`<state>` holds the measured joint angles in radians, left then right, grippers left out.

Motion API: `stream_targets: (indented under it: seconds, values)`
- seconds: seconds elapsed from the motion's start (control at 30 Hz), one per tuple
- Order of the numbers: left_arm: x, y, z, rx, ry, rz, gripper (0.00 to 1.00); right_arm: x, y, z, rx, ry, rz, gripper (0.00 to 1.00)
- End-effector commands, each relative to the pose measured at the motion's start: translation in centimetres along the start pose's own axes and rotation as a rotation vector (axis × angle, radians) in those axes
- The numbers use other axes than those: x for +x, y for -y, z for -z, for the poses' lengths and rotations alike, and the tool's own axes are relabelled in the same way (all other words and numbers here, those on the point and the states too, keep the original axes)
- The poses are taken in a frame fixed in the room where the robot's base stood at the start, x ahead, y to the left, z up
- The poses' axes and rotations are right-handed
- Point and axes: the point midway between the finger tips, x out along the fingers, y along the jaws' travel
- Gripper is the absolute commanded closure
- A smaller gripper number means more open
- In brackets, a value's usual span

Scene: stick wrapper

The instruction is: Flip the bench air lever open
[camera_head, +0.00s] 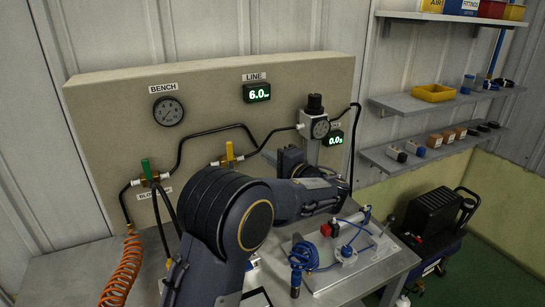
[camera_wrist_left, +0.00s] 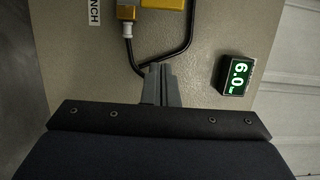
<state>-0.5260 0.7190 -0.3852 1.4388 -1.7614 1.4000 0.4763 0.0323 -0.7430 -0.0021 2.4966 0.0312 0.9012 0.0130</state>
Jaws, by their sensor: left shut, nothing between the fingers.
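The bench air valve has a yellow lever (camera_head: 229,152) that stands upright, across the black hose on the beige panel. The yellow lever (camera_wrist_left: 161,4) is cut off by the top edge of the left wrist view, with a silver fitting and the hose beside it. My left gripper (camera_head: 269,156) is to the right of the lever in the head view, apart from it, with its fingers pointing toward the panel. In the wrist view its grey fingers (camera_wrist_left: 160,72) are together and empty, overlapping the hose's bend. My right gripper is out of view.
A green-levered valve (camera_head: 147,169) is at the left, above an orange coiled hose (camera_head: 122,270). A regulator (camera_head: 316,122) is on the right of the panel. The line display (camera_head: 257,92) reads 6.0; another display (camera_head: 335,138) reads 0.0. A blue-hosed fixture (camera_head: 345,250) occupies the bench.

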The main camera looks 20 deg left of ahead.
Motion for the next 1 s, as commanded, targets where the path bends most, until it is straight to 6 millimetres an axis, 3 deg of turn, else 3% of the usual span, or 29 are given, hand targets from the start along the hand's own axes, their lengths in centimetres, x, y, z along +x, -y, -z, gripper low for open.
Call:
stream_targets:
  seconds: [0.27, 0.4, 0.53, 1.0]
  values:
    - [6.1, 0.3, -0.1, 0.002, 0.005, 0.000, 1.00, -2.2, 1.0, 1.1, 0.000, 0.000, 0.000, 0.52]
    - [6.3, 0.3, -2.4, 0.002, 0.001, -0.002, 1.00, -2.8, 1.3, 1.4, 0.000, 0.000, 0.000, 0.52]
    - [6.6, 0.2, -3.5, 0.001, 0.001, -0.001, 1.00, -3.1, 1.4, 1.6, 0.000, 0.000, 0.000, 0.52]
    - [6.6, 0.0, -3.9, -0.002, 0.000, -0.001, 1.00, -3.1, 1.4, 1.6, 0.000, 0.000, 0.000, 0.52]
